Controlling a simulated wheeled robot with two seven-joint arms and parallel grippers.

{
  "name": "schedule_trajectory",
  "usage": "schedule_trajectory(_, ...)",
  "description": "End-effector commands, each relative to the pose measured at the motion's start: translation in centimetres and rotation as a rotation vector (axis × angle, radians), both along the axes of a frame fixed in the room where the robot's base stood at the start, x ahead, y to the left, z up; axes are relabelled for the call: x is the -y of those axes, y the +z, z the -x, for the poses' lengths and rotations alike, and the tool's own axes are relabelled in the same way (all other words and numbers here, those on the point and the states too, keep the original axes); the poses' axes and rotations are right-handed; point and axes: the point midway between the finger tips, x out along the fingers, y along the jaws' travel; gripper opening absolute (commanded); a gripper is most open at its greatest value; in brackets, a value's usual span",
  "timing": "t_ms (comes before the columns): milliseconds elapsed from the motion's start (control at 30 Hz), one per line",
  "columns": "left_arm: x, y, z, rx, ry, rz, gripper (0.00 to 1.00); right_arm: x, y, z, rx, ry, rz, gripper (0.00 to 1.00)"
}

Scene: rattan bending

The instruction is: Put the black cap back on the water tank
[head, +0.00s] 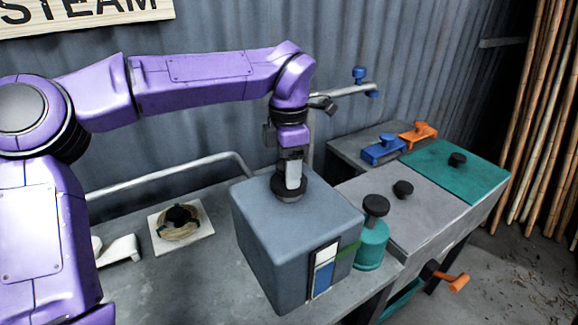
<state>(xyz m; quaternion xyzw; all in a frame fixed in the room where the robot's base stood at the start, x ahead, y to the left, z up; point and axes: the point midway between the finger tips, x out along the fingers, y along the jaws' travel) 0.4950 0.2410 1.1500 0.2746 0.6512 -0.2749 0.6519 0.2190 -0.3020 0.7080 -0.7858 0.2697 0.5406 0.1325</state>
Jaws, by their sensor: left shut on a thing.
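The water tank (265,240) is a blue-grey box with a level gauge (324,270) on its front right side, standing on the grey bench. My left gripper (290,178) points down over the tank's top and is shut on the black cap (288,191). The cap is at the tank's top face, toward its back left part. I cannot tell whether it touches the top or sits a little above it. The opening under it is hidden. My right gripper is not in view.
A teal bottle (371,246) with a black knob stands right beside the tank. A coil on a white plate (181,230) lies to the left. Behind to the right are blue (384,150) and orange (418,133) clamps and a teal lid (455,172). A pipe (165,178) runs behind the tank.

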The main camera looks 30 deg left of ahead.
Motion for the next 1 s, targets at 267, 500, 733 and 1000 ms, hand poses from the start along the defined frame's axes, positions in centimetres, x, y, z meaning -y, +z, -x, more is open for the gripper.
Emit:
schedule_trajectory(267, 0.00, -0.23, 0.00, 0.000, 0.000, 0.000, 0.18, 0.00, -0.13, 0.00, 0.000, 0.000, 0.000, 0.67)
schedule_trajectory(500, 0.01, -0.23, 0.01, 0.000, 0.000, 0.000, 0.83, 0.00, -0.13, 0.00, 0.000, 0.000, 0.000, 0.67)
schedule_trajectory(733, 0.01, -0.24, 0.01, 0.000, 0.000, 0.000, 0.93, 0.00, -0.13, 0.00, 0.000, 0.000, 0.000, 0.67)
schedule_trajectory(1000, 0.01, -0.24, 0.00, 0.000, 0.000, 0.000, 1.00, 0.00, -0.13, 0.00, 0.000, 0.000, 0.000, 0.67)
